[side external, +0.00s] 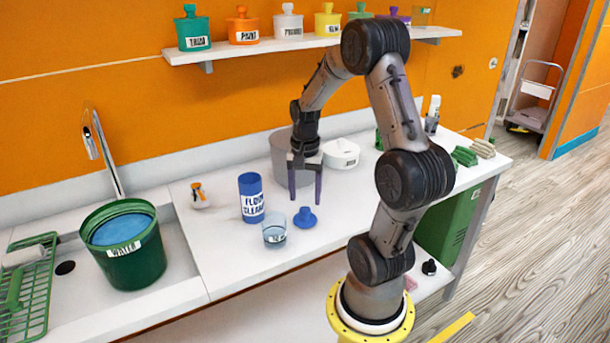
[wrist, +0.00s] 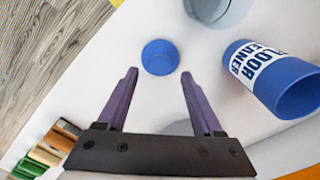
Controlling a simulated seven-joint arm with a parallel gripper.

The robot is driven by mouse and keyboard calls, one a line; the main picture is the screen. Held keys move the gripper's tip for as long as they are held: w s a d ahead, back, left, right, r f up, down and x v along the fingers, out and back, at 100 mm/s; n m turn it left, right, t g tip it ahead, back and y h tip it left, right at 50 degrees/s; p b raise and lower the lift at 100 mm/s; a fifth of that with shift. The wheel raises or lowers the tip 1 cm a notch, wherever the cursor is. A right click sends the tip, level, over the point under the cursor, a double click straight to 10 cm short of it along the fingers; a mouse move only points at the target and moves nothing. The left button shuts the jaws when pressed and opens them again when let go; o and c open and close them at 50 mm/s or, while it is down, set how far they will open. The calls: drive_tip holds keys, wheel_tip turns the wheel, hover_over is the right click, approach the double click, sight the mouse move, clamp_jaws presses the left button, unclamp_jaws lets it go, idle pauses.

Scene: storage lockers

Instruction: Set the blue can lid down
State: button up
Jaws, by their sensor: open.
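The blue can lid (side external: 305,218) lies on the white counter, right of a clear cup and the blue floor cleaner can (side external: 251,198). My gripper (side external: 305,195) points down over the counter, behind and apart from the lid. Its two purple fingers (wrist: 159,74) are spread with nothing between them.
The clear cup (side external: 274,229) stands close beside the lid. A grey cylindrical container (side external: 281,150) and a white container (side external: 340,154) stand behind my gripper. A green water bucket (side external: 124,245) sits in the sink. The counter right of the lid is clear.

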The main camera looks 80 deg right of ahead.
sight(305, 209)
wheel_tip(305, 209, up, 7)
drive_tip(key=w+a+r+n+t+h, duration=0.1)
drive_tip(key=a+r+n, duration=0.25)
drive_tip(key=a, duration=0.35)
drive_tip(key=w+a+r+n+t, duration=0.1)
drive_tip(key=a+r+n, duration=0.2)
drive_tip(key=a+n, duration=0.25)
drive_tip(key=s+a+n+t+y, duration=0.1)
drive_tip(key=s+a+n+t, duration=0.2)
drive_tip(key=a+n, duration=0.6)
drive_tip(key=shift+s+a+r+t, duration=0.3)
drive_tip(key=shift+s+a+r, duration=0.05)
drive_tip(key=shift+s+a, duration=0.9)
